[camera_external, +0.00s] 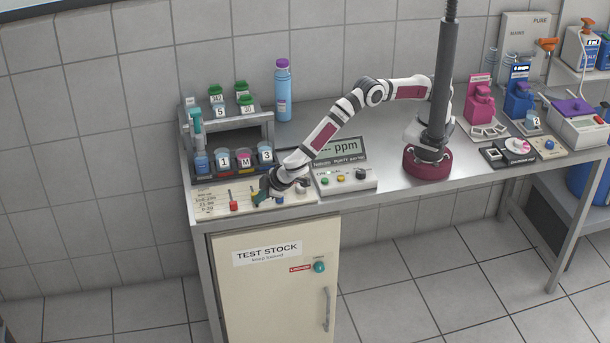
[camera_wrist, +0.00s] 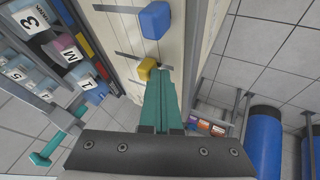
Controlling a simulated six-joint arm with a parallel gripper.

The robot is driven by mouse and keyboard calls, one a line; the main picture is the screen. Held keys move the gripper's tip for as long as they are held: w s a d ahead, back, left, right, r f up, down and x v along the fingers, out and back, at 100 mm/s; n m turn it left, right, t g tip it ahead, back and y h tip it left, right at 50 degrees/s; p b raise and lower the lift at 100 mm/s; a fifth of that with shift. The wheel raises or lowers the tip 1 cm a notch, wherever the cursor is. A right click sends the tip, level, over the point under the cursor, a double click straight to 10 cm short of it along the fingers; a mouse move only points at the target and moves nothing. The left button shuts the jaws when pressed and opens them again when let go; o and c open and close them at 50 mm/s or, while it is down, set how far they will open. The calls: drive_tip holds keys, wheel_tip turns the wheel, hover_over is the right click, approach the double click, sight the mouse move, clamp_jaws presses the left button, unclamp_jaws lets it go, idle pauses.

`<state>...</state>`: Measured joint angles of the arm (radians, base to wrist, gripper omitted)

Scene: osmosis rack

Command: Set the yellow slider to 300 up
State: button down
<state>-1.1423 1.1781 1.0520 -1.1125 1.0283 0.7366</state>
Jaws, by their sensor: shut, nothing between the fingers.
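The yellow slider (camera_wrist: 146,70) sits in its slot on the cream slider panel (camera_wrist: 118,28) in the wrist view. The blue slider (camera_wrist: 155,20) is farther up on the same panel. My gripper (camera_wrist: 160,76) is shut and empty, its teal fingertips at the right side of the yellow slider, touching or nearly so. In the external view my gripper (camera_external: 261,190) is low over the panel (camera_external: 214,204), between the red slider (camera_external: 233,206) and the blue slider (camera_external: 280,200). It largely hides the yellow slider there. The printed range lines at the panel's left are too small to read surely.
A rack of labelled cups (camera_external: 262,128) stands right behind the panel. A ppm meter (camera_external: 346,178) stands to its right. A blue bottle (camera_external: 283,92) is farther back. The bench's front edge lies close before the panel, above the TEST STOCK cupboard (camera_external: 270,285).

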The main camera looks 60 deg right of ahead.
sight(250, 189)
drive_tip(key=w+d, duration=0.4)
drive_tip(key=d, duration=0.1)
drive_tip(key=shift+w, duration=0.4)
drive_tip(key=shift+a, duration=0.1)
drive_tip(key=s+a, duration=0.3)
drive_tip(key=v, duration=1)
